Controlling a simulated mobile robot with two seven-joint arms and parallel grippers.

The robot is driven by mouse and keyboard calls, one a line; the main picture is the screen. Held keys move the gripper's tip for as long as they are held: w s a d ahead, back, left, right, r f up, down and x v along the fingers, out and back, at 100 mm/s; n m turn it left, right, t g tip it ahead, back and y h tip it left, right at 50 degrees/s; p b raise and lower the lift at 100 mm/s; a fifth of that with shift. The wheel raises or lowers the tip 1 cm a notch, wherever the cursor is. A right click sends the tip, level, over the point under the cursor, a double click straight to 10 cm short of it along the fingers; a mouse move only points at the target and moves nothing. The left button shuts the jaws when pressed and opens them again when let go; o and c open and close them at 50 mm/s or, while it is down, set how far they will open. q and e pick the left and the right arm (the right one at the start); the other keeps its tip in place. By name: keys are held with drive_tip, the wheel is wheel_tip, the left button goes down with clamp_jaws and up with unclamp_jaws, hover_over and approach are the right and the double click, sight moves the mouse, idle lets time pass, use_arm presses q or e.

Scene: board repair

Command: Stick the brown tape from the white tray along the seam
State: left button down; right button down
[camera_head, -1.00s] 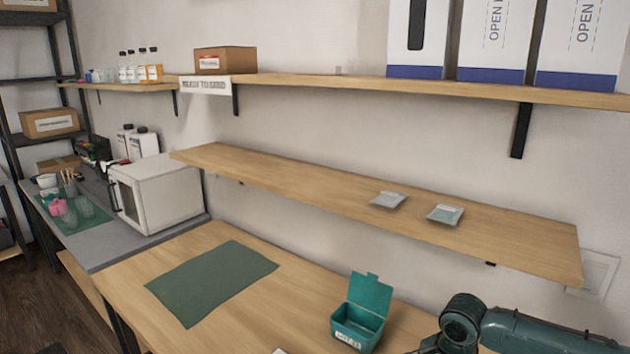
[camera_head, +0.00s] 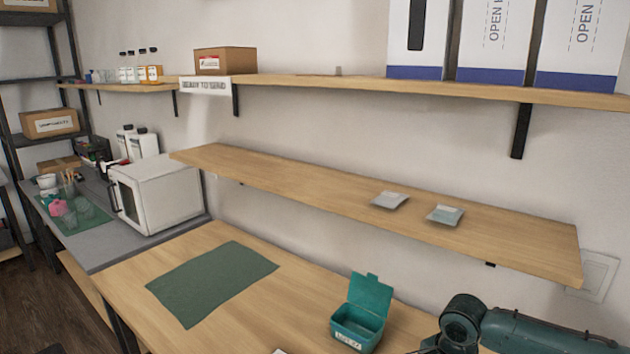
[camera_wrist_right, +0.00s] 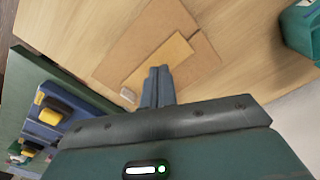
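In the right wrist view, a flat brown piece (camera_wrist_right: 150,35) lies on the wooden table. A lighter tan strip (camera_wrist_right: 177,50) crosses it diagonally; I cannot tell whether it is the tape. The fingers of my right gripper (camera_wrist_right: 158,72) are together over the strip's near side, with nothing visible between them; I cannot tell whether they touch it. A small white item (camera_wrist_right: 127,95) lies at the strip's left end. In the head view, two small pale trays, one whitish (camera_head: 390,200) and one greyish-green inside (camera_head: 445,214), sit on the middle shelf. My left gripper is not in view.
An open teal box (camera_head: 358,320) stands on the table and shows in the right wrist view (camera_wrist_right: 303,28). A green mat (camera_head: 212,282) lies left on the table. Blue-and-yellow tools (camera_wrist_right: 58,112) lie left of my right gripper. A white oven-like box (camera_head: 160,195) stands further left.

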drive_tip(key=shift+f, duration=0.9)
idle(0.9)
wheel_tip(320, 180, up, 3)
drive_tip(key=p, duration=0.4)
wheel_tip(320, 180, up, 2)
drive_tip(key=shift+p, duration=0.75)
drive_tip(key=shift+r, duration=1.05)
